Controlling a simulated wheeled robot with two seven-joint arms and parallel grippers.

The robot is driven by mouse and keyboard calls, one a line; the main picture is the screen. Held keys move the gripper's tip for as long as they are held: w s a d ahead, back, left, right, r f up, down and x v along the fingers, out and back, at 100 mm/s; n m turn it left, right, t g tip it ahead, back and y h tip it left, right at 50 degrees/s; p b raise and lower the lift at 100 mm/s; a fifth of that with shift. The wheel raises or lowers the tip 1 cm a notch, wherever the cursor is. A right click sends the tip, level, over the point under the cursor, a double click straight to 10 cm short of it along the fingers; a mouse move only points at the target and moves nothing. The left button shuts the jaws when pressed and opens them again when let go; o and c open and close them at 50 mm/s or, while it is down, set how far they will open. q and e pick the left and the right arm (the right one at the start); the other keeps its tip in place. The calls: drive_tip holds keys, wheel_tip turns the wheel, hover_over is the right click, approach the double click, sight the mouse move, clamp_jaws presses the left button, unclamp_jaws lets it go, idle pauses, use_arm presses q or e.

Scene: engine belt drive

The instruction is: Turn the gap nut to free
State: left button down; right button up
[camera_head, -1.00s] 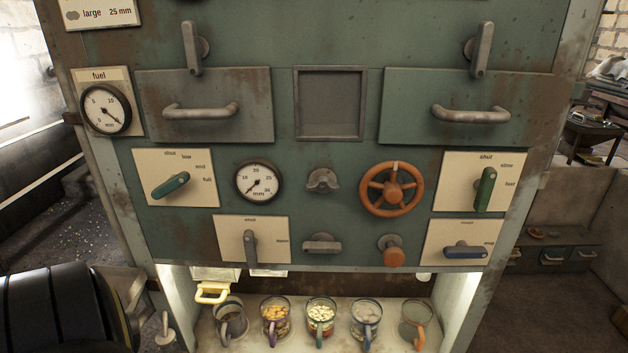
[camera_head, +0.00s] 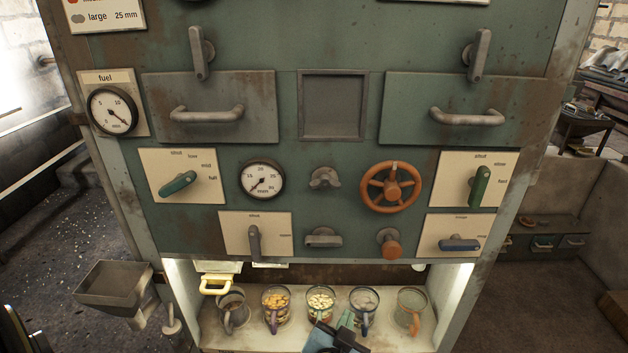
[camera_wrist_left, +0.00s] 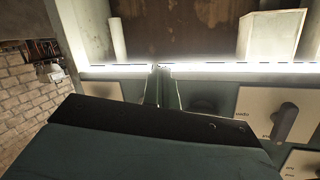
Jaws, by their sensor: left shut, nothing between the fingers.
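A small grey wing nut (camera_head: 324,178) sits on the green panel, between the round mm gauge (camera_head: 262,179) and the orange handwheel (camera_head: 391,187). It has no label that I can read, and I cannot tell for sure that it is the gap nut. My left gripper (camera_head: 345,326) shows at the bottom of the head view, in front of the mugs and well below the wing nut. It is shut and empty, apart from the panel controls. My right gripper is not in view.
A grey bar handle (camera_head: 323,238) and an orange knob (camera_head: 389,244) sit below the wing nut. Several levers on cream plates flank them. Several mugs stand on the lit shelf (camera_head: 212,335). A metal hopper (camera_head: 113,285) juts out at the lower left.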

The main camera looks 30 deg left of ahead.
use_arm(q)
wheel_tip(320, 180, up, 17)
drive_tip(key=a+n+t+y, duration=0.2)
drive_tip(key=n+t+y, duration=0.1)
drive_tip(key=y, duration=0.1)
wheel_tip(320, 180, up, 14)
drive_tip(key=r+n+y+p, duration=0.1)
drive_tip(key=n+y+p, duration=0.3)
drive_tip(key=p, duration=0.3)
hover_over(325, 184)
drive_tip(key=s, duration=0.4)
drive_tip(key=shift+f+t, duration=0.25)
drive_tip(key=shift+t, duration=0.15)
drive_tip(key=f, duration=0.3)
drive_tip(key=shift+w+f+b, duration=0.2)
drive_tip(key=shift+f+b, duration=0.05)
drive_tip(key=shift+b, duration=0.05)
drive_tip(key=shift+f, duration=0.5)
